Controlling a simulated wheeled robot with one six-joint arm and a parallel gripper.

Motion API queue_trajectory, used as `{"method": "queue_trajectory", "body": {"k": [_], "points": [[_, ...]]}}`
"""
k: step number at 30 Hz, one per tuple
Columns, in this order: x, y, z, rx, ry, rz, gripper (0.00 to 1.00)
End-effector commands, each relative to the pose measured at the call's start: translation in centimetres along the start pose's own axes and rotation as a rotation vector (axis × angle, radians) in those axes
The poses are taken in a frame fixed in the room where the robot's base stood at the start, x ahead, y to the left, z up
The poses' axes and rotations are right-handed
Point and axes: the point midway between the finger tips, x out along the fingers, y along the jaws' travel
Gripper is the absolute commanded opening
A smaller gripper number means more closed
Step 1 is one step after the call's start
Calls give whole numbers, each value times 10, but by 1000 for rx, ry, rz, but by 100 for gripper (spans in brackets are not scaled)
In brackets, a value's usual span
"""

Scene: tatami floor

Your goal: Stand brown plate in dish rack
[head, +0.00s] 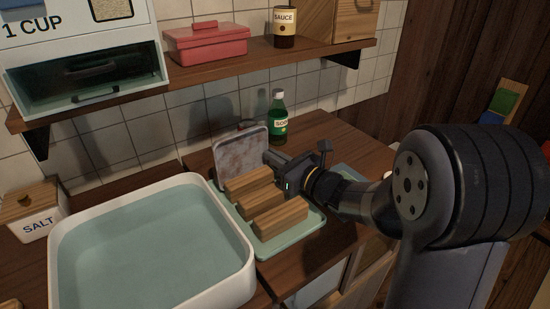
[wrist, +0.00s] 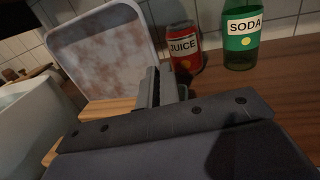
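The brown plate (head: 241,153) is a squarish plate with a pale rim and a blotchy brown face. It stands nearly upright at the far end of the dish rack (head: 316,223), a pale green tray with several wooden blocks. In the wrist view the plate (wrist: 105,55) fills the upper left. My gripper (head: 274,160) is at its lower right edge; in the wrist view the fingers (wrist: 160,86) look closed on that edge and hide its lower right corner. Whether the plate's foot sits fully between blocks is hard to tell.
A white basin (head: 252,265) adjoins the rack on the left. A green soda bottle (head: 278,120) stands behind the plate, with a red juice can (wrist: 184,50) beside it. A shelf (head: 205,75) hangs above. Some counter right of the soda is bare.

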Motion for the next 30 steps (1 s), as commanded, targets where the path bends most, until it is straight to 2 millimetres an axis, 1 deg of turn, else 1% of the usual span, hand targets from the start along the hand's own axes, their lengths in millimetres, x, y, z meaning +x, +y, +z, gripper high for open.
{"method": "queue_trajectory", "body": {"k": [1,2,9,15,18,20,23,27,30], "points": [[0,0,-2,0,4,0,7],[0,0,-2,0,5,0,10],[0,0,-3,1,7,0,29],[-1,1,-5,1,11,0,29],[-4,0,-5,1,12,0,29],[-10,0,-5,1,12,-1,29],[-27,0,-5,1,12,-4,29],[-56,-1,-4,1,12,-6,29],[-75,-1,-4,0,11,-5,29]]}}
